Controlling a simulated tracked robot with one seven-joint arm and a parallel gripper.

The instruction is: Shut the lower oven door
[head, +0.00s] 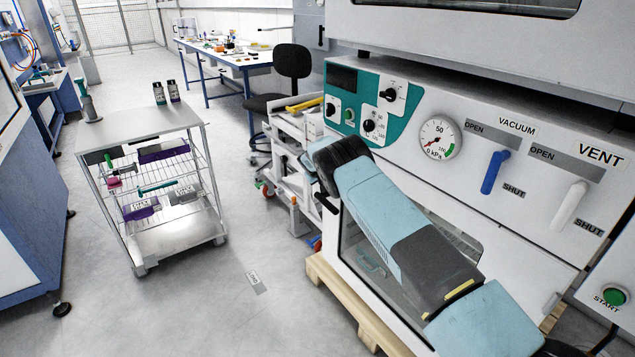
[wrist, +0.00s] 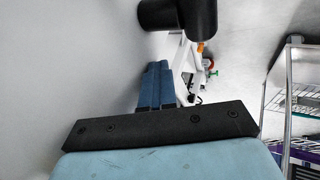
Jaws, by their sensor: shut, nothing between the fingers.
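The lower oven door (head: 345,232) is the white frame with a dark window below the control panel, at the right of the head view. My arm crosses in front of it and hides much of it, so I cannot tell how far it stands open. A black handle (head: 324,199) shows at its left edge. My gripper (wrist: 157,66) is shut and empty. Its blue fingers lie together in the wrist view, beside a plain pale surface on the left; whether they touch it is unclear. In the head view the gripper is mostly hidden behind my wrist.
The control panel has a blue vacuum lever (head: 494,172) and a white vent lever (head: 569,206). A wooden pallet (head: 355,312) lies under the oven. A wire-shelf cart (head: 145,122) stands left; a white trolley (head: 288,150) is behind my wrist.

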